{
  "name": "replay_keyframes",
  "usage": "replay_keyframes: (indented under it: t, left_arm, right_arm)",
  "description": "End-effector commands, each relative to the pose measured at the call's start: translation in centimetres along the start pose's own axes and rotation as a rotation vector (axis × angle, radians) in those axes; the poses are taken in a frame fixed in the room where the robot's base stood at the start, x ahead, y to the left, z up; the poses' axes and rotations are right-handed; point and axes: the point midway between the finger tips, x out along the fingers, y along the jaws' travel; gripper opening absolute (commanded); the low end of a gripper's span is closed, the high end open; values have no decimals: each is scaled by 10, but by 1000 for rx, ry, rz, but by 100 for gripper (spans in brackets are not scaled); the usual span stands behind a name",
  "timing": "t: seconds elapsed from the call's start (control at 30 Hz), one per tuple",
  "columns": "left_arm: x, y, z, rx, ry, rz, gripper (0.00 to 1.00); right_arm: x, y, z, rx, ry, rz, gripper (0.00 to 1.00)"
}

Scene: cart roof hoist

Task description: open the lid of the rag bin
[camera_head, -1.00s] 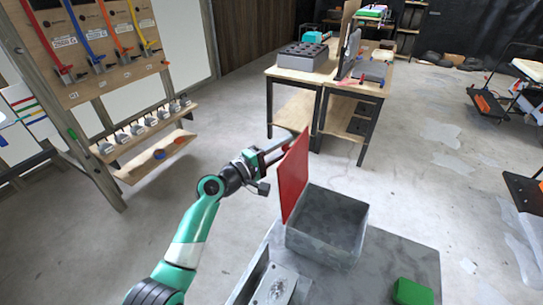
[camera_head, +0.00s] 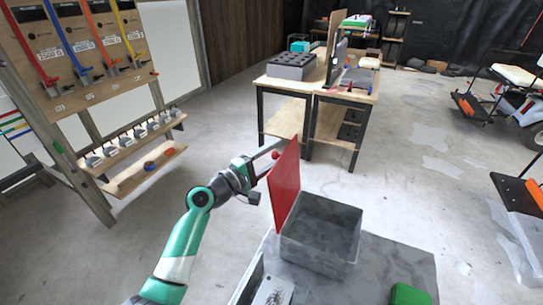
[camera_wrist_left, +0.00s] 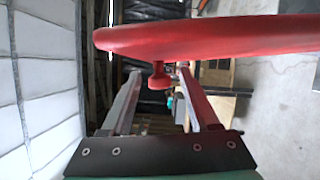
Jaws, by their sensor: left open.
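The rag bin (camera_head: 322,238) is an open-topped grey box at lower centre in the head view. Its red lid (camera_head: 285,185) stands raised, roughly upright, along the bin's left side, so the inside of the bin shows. My left gripper (camera_head: 272,158) is on the far left side of the lid, away from the opening, with its fingers apart. In the left wrist view, the lid (camera_wrist_left: 210,38) crosses the top as a red slab. Its red knob (camera_wrist_left: 158,78) shows between the two open fingers; contact with either finger cannot be told. My right gripper is not in view.
The bin stands on a grey surface (camera_head: 385,265) with a green block (camera_head: 410,295) at lower right. A wooden workbench (camera_head: 318,92) stands behind. A tool board (camera_head: 75,50) with a shelf is at the left. Open floor lies between them.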

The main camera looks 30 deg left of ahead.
Motion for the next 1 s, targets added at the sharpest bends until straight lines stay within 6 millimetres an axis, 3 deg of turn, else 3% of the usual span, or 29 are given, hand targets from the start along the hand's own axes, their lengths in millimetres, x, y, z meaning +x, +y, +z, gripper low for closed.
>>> replay_keyframes:
  t: [0.17, 0.6, 0.73, 1.0]
  left_arm:
    - [-13, 2, 0, -1, 1, 0, 61]
    - [-104, 2, 0, -1, 2, 1, 61]
    - [-115, 0, 0, 0, 1, 0, 61]
    - [-116, 0, 0, 0, 0, 0, 61]
  right_arm:
    - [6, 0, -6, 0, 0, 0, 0]
    - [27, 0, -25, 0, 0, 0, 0]
    - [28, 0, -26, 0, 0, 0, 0]
    - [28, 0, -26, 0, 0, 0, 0]
